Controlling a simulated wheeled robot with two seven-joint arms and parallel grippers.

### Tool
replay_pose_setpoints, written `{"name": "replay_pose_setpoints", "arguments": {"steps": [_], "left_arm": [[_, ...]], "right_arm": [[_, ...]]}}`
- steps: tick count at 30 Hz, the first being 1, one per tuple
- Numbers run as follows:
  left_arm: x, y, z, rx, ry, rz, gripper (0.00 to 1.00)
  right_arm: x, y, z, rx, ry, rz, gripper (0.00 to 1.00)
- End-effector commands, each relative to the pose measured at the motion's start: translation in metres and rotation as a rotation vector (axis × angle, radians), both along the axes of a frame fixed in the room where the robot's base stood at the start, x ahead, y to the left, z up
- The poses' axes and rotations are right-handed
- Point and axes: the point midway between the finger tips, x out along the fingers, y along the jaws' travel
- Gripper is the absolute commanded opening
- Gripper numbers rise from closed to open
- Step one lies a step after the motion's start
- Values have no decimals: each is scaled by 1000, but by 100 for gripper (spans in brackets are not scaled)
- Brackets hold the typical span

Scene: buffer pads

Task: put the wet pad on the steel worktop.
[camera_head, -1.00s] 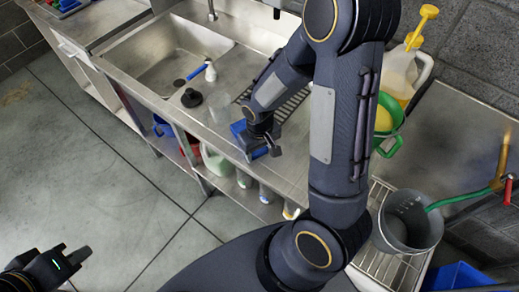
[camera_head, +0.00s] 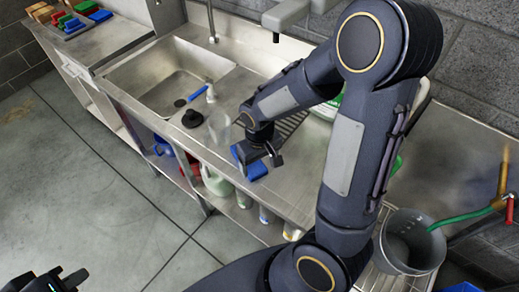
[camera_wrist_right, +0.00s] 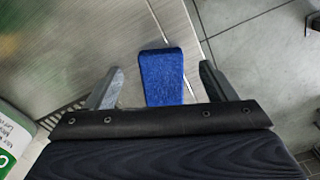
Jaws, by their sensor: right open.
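A blue pad (camera_head: 257,171) lies on the steel worktop (camera_head: 292,196) near its front edge, right of the sink. My right gripper (camera_head: 265,158) is over it and partly hides it in the head view. In the right wrist view the pad (camera_wrist_right: 162,77) shows between the two spread fingers, with a gap on each side. My right gripper (camera_wrist_right: 158,88) is open and holds nothing. I cannot tell whether the pad is wet. My left gripper (camera_head: 68,276) is at the bottom left corner, over the floor, away from the worktop; its opening is unclear.
The sink (camera_head: 172,75) is left, with a clear bottle (camera_head: 219,127) and a black plug (camera_head: 192,118) near it. A grey bucket (camera_head: 410,240) stands on a wire rack at right. Several coloured pads (camera_head: 68,22) lie on the far-left table. Bottles stand on the shelf below.

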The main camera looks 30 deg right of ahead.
Motion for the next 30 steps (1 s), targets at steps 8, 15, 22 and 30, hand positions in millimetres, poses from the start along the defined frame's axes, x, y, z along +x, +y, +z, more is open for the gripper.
{"name": "replay_pose_setpoints", "arguments": {"steps": [8, 15, 22, 30], "left_arm": [[0, 0, 2, 0, 0, 0, 0], [0, 0, 2, 0, 0, 0, 0], [0, 0, 2, 0, 0, 0, 0], [0, 0, 2, 0, 0, 0, 0]], "right_arm": [[0, 1, 55, 2, -5, 1, 78], [-8, 0, 78, 33, -21, -13, 78], [-61, 6, 125, 225, -187, -89, 78], [-120, 24, 154, 353, -408, -136, 78]]}}
